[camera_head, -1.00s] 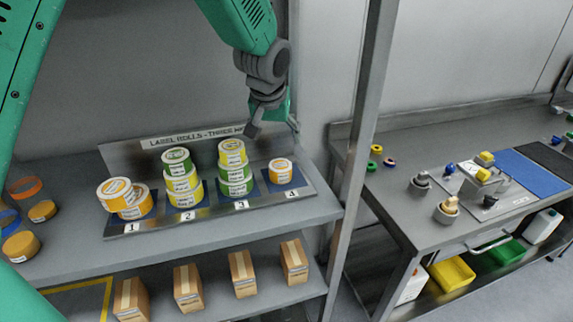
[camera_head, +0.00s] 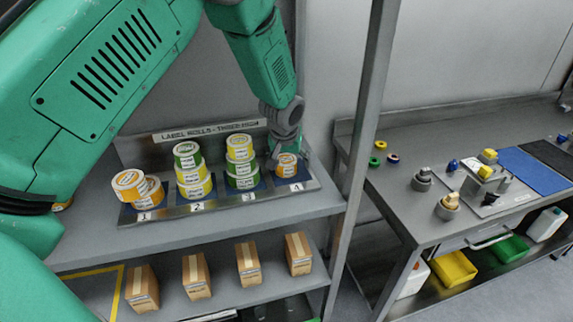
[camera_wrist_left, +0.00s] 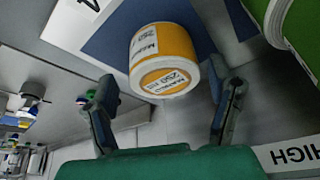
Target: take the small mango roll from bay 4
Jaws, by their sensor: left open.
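The small mango roll (camera_head: 287,164), orange with a white label, sits on the blue pad of bay 4 behind the "4" plate. It also shows in the left wrist view (camera_wrist_left: 164,62), near the pad's edge. My left gripper (camera_head: 288,150) is at bay 4, close above and behind the roll. In the left wrist view its two fingers (camera_wrist_left: 168,108) are spread apart, one on each side of the roll's near end, with gaps visible. The fingertips are partly hidden in the head view. My right gripper is not in view.
Bay 3 holds a yellow and green stack (camera_head: 241,162) close left of bay 4. Bays 1 and 2 hold orange rolls (camera_head: 137,187) and a green and yellow stack (camera_head: 192,172). A metal post (camera_head: 362,130) stands to the right. Cartons (camera_head: 248,264) sit on the lower shelf.

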